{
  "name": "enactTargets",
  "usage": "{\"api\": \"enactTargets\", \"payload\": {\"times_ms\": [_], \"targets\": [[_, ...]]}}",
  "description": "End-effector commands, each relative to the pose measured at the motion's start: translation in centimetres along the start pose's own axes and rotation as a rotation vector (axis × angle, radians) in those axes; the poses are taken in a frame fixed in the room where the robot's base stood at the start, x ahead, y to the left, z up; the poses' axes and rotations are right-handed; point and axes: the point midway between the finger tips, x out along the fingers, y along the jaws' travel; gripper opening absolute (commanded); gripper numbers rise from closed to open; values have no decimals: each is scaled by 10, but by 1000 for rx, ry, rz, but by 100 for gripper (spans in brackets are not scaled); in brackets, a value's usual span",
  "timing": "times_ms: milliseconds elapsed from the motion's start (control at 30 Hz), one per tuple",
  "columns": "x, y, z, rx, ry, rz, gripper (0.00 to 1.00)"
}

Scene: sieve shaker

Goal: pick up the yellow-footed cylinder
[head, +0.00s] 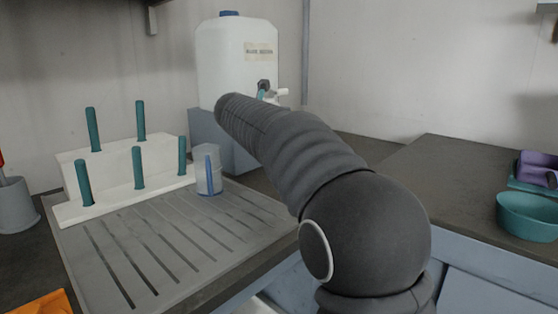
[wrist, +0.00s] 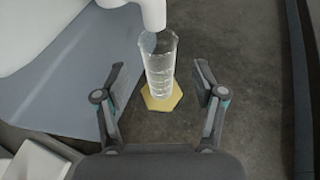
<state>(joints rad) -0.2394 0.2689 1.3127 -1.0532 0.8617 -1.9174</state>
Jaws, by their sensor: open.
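The yellow-footed cylinder (wrist: 160,72) is a clear, upright measuring cylinder on a yellow hexagonal foot, seen in the wrist view on the dark counter. A white spout (wrist: 152,14) hangs over its mouth. My gripper (wrist: 161,82) is open, with one finger on each side of the cylinder in the picture and nothing visibly touching it. How far ahead of the fingers the cylinder stands I cannot tell. In the head view my arm hides the gripper and the cylinder.
A white jug (head: 236,65) with a tap stands on a blue-grey block (head: 212,130). A teal bowl (head: 527,216) sits at right.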

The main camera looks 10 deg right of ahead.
Motion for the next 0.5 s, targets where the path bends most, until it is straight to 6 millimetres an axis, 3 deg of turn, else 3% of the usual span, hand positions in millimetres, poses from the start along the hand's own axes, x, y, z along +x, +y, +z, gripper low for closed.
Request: {"api": "enactTargets", "payload": {"times_ms": [333, 500], "targets": [[43, 1, 4, -1, 1, -2, 70], [50, 1, 5, 0, 0, 0, 70]]}}
